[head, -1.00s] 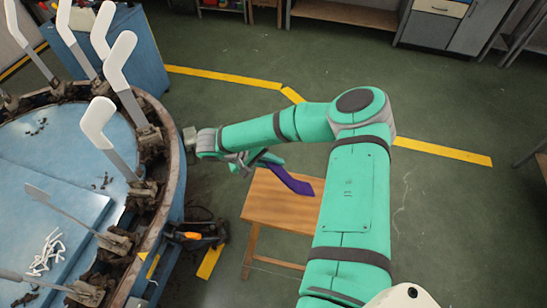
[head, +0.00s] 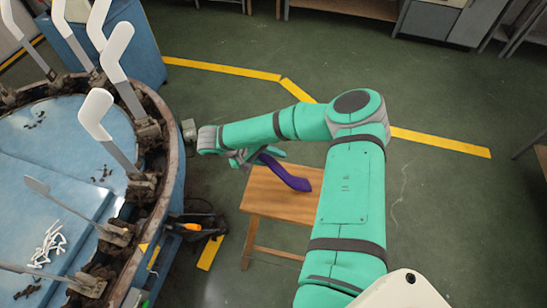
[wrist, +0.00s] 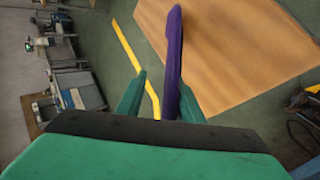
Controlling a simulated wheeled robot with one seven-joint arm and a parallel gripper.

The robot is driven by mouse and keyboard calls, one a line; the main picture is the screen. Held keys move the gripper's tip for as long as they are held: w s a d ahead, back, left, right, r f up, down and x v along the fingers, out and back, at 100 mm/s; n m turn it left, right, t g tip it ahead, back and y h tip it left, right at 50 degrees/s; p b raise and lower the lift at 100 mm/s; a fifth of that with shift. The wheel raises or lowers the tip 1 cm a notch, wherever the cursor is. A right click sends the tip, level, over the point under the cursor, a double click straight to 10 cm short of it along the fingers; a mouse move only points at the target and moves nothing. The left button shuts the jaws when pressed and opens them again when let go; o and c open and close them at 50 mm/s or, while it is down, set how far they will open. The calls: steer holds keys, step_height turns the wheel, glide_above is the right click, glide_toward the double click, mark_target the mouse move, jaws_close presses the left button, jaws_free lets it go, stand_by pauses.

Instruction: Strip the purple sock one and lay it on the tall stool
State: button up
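The purple sock (head: 288,176) extends from my gripper (head: 252,160) out over the wooden top of the tall stool (head: 262,200). In the wrist view, the sock (wrist: 174,60) runs outward between the fingers, close against the right finger, with the stool top (wrist: 225,50) behind it. My gripper (wrist: 158,100) has its fingers apart, with a gap showing between the left finger and the sock. I cannot tell whether the sock rests on the stool top or is just above it. The sock's near end is partly hidden by the gripper.
A dark box with an orange-handled tool (head: 195,226) is between machine and stool. Green floor with yellow lines is open behind the stool.

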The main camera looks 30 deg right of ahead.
steer(key=v, duration=1)
steer(key=shift+a+r, duration=0.25)
steer(key=shift+r, duration=0.05)
steer(key=shift+a, duration=0.1)
